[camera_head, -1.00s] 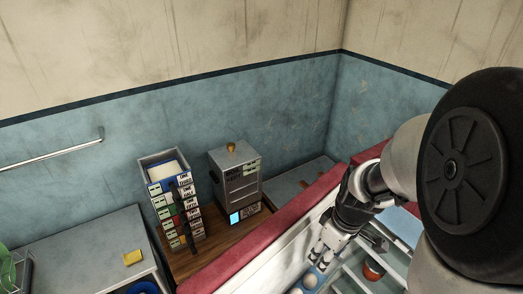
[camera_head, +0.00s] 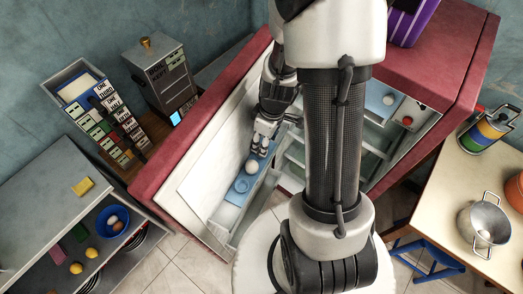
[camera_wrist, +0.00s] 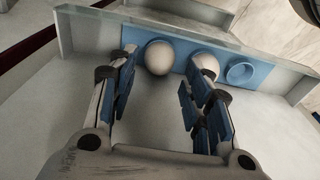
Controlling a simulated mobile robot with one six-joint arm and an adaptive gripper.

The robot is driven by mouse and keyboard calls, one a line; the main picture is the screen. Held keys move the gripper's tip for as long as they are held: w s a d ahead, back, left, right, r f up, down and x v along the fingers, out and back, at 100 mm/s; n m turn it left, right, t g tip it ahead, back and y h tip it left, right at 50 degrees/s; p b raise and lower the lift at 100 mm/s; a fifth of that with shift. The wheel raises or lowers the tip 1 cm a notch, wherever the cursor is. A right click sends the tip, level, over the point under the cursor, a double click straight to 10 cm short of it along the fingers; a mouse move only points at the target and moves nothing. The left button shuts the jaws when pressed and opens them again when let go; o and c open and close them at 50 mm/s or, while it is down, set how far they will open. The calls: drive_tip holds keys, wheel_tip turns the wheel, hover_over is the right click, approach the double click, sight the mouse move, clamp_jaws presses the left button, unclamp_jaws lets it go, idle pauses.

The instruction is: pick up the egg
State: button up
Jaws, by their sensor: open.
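A white egg (camera_wrist: 159,57) sits in a blue egg holder (camera_wrist: 222,59) on the fridge door's shelf. A second egg (camera_wrist: 205,64) sits to its right in the wrist view, partly behind my right finger. An empty round cup (camera_wrist: 241,72) is further right. My gripper (camera_wrist: 160,80) is open and empty, its fingers pointing at the holder, with the first egg showing between the fingertips. In the head view my gripper (camera_head: 264,143) is at the holder, just above an egg (camera_head: 252,167). Contact cannot be told.
The red fridge (camera_head: 155,178) stands open, its door wall and shelf rim close around my gripper. A blue bowl (camera_head: 113,221) with eggs is on the left shelf unit. A pot (camera_head: 484,225) stands on the right table. My arm hides part of the fridge interior.

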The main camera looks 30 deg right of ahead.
drive_tip(key=f, duration=0.1)
drive_tip(key=f+b, duration=0.1)
drive_tip(key=f, duration=0.2)
drive_tip(key=shift+w+a+f+b, duration=0.2)
drive_tip(key=shift+w+f+b, duration=0.15)
drive_tip(key=shift+w+b, duration=0.05)
drive_tip(key=shift+c, duration=0.6)
drive_tip(key=c, duration=0.3)
